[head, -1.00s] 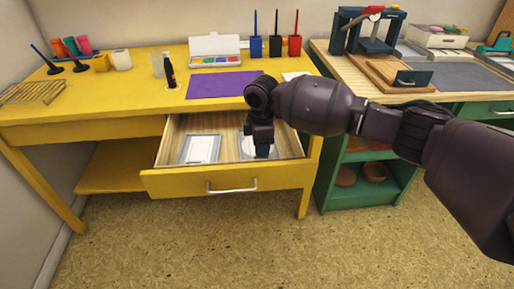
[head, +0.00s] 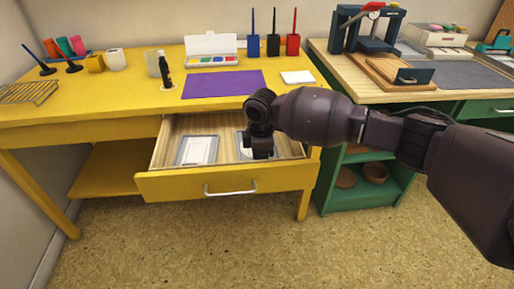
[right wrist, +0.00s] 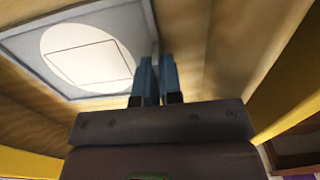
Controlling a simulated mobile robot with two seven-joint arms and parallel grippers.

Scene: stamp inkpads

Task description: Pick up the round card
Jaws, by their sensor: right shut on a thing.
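The open yellow drawer (head: 222,184) holds a card with a pale rectangle in a grey frame (head: 198,150) at its left. The round card (head: 243,154) shows beside my right gripper (head: 262,150), which hides part of it. In the right wrist view the round card (right wrist: 88,55) is a grey square with a white disc and a thin rectangle outline. The blue fingers of my right gripper (right wrist: 155,78) are closed together at the card's right edge, pinching it. I cannot tell whether the card is clear of the drawer floor. My left gripper is not in view.
The yellow desk (head: 110,90) carries a purple mat (head: 223,84), a dark bottle (head: 165,70), a paint set (head: 212,50) and coloured stamp holders. The drawer walls stand close around my gripper. A green cabinet (head: 330,185) stands at the right.

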